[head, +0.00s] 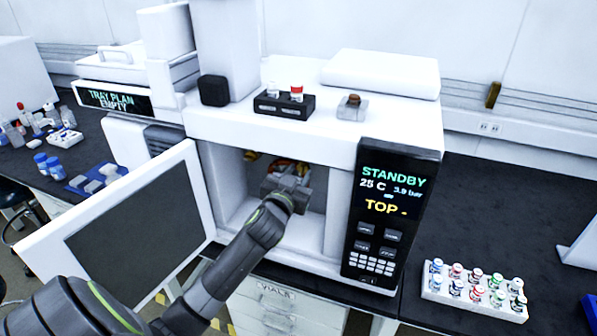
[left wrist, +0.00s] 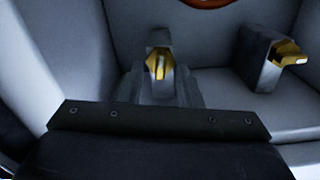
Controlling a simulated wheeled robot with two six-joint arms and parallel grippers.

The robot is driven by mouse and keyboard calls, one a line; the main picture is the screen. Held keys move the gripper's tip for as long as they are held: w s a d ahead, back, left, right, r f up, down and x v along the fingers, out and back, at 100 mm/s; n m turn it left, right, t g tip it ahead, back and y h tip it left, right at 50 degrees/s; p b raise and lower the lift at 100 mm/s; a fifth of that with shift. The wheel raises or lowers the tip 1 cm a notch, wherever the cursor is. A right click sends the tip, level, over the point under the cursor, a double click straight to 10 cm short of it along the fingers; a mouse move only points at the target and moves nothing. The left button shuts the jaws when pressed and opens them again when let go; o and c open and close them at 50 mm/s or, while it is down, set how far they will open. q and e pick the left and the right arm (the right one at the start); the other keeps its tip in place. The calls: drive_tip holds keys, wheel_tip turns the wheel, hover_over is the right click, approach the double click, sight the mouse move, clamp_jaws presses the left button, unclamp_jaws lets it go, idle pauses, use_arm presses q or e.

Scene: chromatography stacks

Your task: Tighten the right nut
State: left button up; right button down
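My left gripper (head: 286,172) is inside the open oven of the white instrument, its arm coming in through the front. In the left wrist view a brass nut (left wrist: 158,66) lies straight ahead of the gripper's dark palm, with grey parts close around it; I cannot tell whether the fingers press on it. It seems to be the right nut, mostly hidden by the gripper in the head view. A second brass nut (head: 250,155), apparently the left one, is left of the gripper in the head view; it shows at the right in the left wrist view (left wrist: 287,54).
The oven door (head: 190,193) stands open at the left, and the control panel (head: 388,215) is just right of the opening. An orange-red ring (left wrist: 207,3) shows at the wrist view's top edge. A vial rack (head: 475,290) stands on the right bench.

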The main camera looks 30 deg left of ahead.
use_arm(q)
drive_tip(key=shift+w, duration=0.25)
drive_tip(key=shift+c, duration=0.4)
clamp_jaws()
